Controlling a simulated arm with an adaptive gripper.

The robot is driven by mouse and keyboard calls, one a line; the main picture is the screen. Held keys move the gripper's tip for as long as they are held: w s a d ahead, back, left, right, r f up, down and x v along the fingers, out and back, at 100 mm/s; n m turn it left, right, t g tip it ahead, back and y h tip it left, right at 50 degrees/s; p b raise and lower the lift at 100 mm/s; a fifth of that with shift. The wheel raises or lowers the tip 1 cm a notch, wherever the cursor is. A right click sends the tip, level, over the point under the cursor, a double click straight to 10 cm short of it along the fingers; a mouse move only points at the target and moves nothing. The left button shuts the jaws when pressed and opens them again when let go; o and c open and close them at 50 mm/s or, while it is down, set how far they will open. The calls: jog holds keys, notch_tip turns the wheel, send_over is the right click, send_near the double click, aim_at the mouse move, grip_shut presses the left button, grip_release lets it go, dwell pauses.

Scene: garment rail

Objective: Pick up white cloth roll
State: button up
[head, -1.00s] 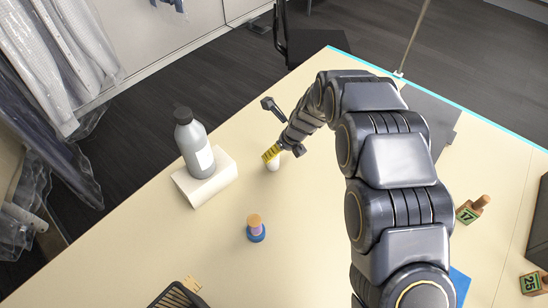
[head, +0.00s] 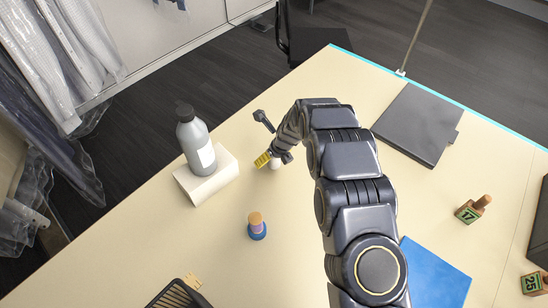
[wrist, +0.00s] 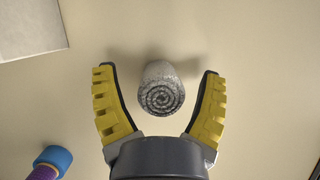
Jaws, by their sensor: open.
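The white cloth roll (wrist: 161,90) lies between the two yellow fingers in the wrist view, its spiral end facing my palm. Gaps show between the roll and both fingers. My gripper (wrist: 160,88) is open around it and holds nothing. In the head view my gripper (head: 268,160) is low over the table, right of the grey bottle. There the roll (head: 274,166) shows only as a small pale patch, mostly hidden behind the gripper.
A grey bottle (head: 196,145) stands on a cream block (head: 217,180) to the left. A blue-based peg with a wooden top (head: 257,225) stands nearer. A dark flat case (head: 412,125), blue sheet (head: 437,275), number-17 stamp (head: 470,211) and black basket (head: 178,296) lie around. The table between is clear.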

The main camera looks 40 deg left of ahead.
jog(key=c, duration=1)
jog(key=shift+o, duration=0.2)
jog(key=shift+r, duration=0.1)
